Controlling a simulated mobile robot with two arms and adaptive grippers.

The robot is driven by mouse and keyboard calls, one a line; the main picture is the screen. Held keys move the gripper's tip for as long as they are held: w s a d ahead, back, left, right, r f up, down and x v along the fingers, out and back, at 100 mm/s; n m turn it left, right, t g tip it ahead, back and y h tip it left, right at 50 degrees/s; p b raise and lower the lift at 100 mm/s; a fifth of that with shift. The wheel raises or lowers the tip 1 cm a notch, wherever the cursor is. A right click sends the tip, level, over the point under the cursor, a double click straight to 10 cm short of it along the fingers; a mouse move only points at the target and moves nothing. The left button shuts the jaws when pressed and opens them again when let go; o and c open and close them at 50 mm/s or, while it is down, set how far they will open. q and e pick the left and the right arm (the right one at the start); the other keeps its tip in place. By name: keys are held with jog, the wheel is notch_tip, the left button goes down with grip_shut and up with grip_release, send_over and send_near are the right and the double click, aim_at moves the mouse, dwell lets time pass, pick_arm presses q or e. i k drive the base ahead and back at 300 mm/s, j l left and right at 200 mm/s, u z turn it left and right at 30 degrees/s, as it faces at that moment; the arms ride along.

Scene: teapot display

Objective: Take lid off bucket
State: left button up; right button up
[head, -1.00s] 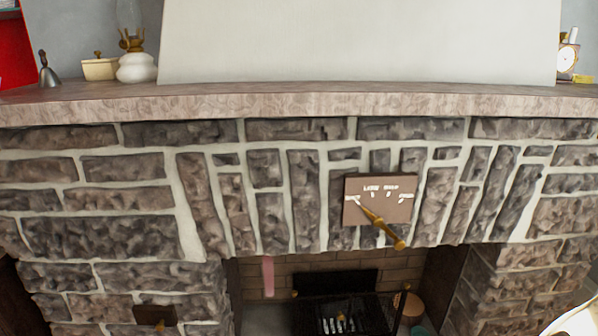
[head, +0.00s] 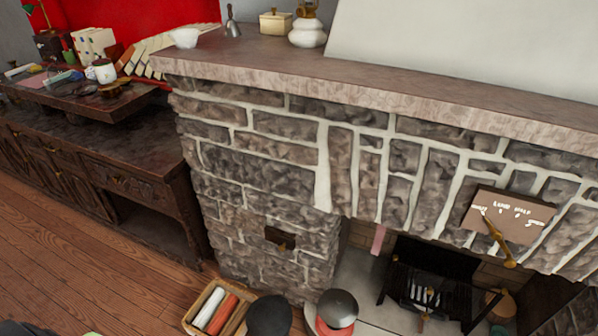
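I cannot tell for sure which thing is the bucket. A round tan-topped container (head: 503,299) stands inside the fireplace at the lower right. A dark grey dome (head: 338,304) sits over a red and white round body (head: 333,328) at the bottom centre, and I cannot tell whether the dome is a lid. A black rounded object (head: 269,316) stands to its left, cut by the lower edge. Neither of my grippers can be made out in the head view.
A stone fireplace (head: 262,180) with a mantel shelf (head: 400,85) fills the right side. A dark sideboard (head: 135,150) stands at the left with books and cups on it. A wooden crate (head: 197,296) holds rolls. Open wood floor (head: 90,265) lies at the lower left.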

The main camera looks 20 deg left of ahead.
aim_at(268, 316)
jog(key=u, duration=1.05)
